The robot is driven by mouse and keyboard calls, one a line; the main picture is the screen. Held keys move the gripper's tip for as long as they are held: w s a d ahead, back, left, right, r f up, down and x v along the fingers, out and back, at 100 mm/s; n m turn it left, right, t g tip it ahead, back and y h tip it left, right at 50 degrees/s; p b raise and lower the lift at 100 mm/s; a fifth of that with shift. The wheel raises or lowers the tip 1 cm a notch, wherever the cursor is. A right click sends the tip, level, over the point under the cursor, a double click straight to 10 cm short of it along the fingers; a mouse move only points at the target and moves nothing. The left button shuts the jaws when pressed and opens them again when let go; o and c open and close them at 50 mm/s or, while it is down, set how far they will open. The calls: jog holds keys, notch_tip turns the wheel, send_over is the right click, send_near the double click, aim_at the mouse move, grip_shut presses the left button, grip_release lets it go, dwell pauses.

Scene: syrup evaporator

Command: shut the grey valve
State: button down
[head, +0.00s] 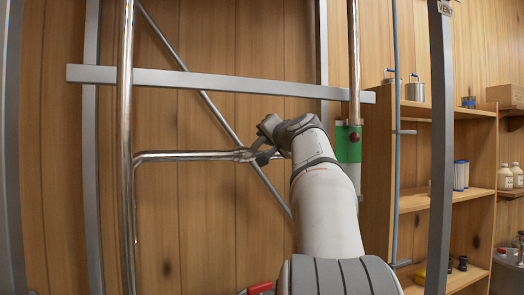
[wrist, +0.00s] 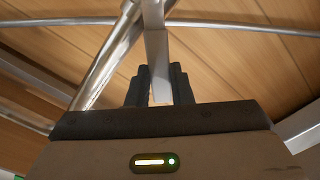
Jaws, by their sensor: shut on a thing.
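The grey valve (head: 243,156) sits on a horizontal steel pipe, just left of my gripper (head: 268,143) in the head view. My gripper hides most of its handle there. In the wrist view my gripper (wrist: 161,84) is shut on a flat light-grey lever (wrist: 156,52), which passes between the two dark fingers. The far end of the lever and its joint with the valve body are not clear. I cannot tell from these views how far the valve is turned.
A vertical steel pipe (head: 126,120) stands left, and a flat grey crossbar (head: 215,82) runs above my gripper. A thin diagonal brace (head: 205,98) passes behind. A green and white cylinder (head: 348,146) is right of my arm. Wooden shelves (head: 440,112) stand farther right.

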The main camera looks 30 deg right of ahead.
jog(key=a+r+n+b, duration=0.3)
jog(key=a+n, duration=0.2)
jog(key=n, duration=0.4)
jog(key=shift+w+a+b, duration=0.15)
jog(key=shift+w+b, duration=0.15)
jog(key=shift+w, duration=0.05)
dwell(0.3)
jog(key=c, duration=1.7)
grip_release()
jog(key=shift+c, duration=0.2)
jog(key=o, duration=0.5)
jog(key=shift+w+f, duration=0.15)
jog(key=shift+f, duration=0.05)
jog(key=shift+c, duration=0.2)
jog(key=shift+f, duration=0.1)
jog(key=s+a+b, duration=0.1)
jog(key=s+b, duration=0.1)
jog(key=s, duration=0.5)
jog(key=shift+s+a, duration=0.2)
jog(key=shift+s, duration=0.15)
